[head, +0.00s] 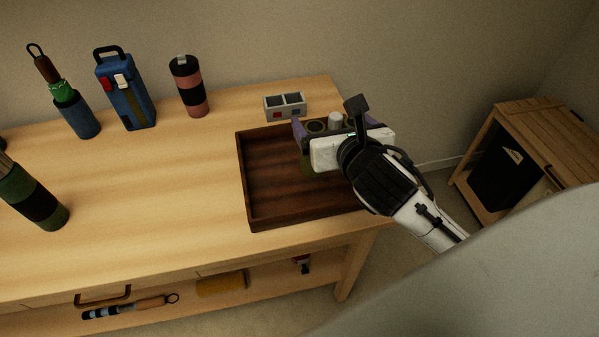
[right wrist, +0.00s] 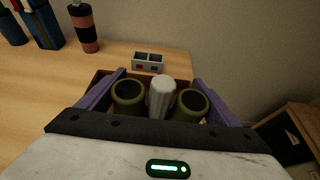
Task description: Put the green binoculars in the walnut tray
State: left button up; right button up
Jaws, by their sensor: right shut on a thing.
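The green binoculars (head: 308,166) are upright between the purple fingers of my right gripper (head: 338,128), which is shut on them. In the right wrist view the two green barrels (right wrist: 128,98) show with dark round ends and a pale cylinder between them. The walnut tray (head: 254,222) is a dark, low-walled tray at the right end of the wooden table. The binoculars are over or within the tray's right part; I cannot tell whether they touch its floor. My wrist hides part of the tray's right side. My left gripper is not in view.
A grey two-hole box (head: 285,106) stands just behind the tray. A dark green flask (head: 30,196) is at far left. The table's middle is clear.

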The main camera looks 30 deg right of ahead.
jog(key=shift+n+y, duration=0.4)
jog(key=d+f+b, duration=0.1)
jog(key=f, duration=0.2)
jog(key=w+d+f, duration=0.1)
jog(key=f, duration=0.1)
jog(key=w+d+f+b, duration=0.1)
jog(key=f, duration=0.2)
jog(key=shift+w+f+b, duration=0.2)
jog(key=shift+f+b, duration=0.15)
jog(key=shift+f, duration=0.1)
jog(key=shift+f, duration=0.1)
jog(key=o, duration=1.3)
jog(key=shift+f, duration=0.1)
jog(key=shift+c, duration=0.2)
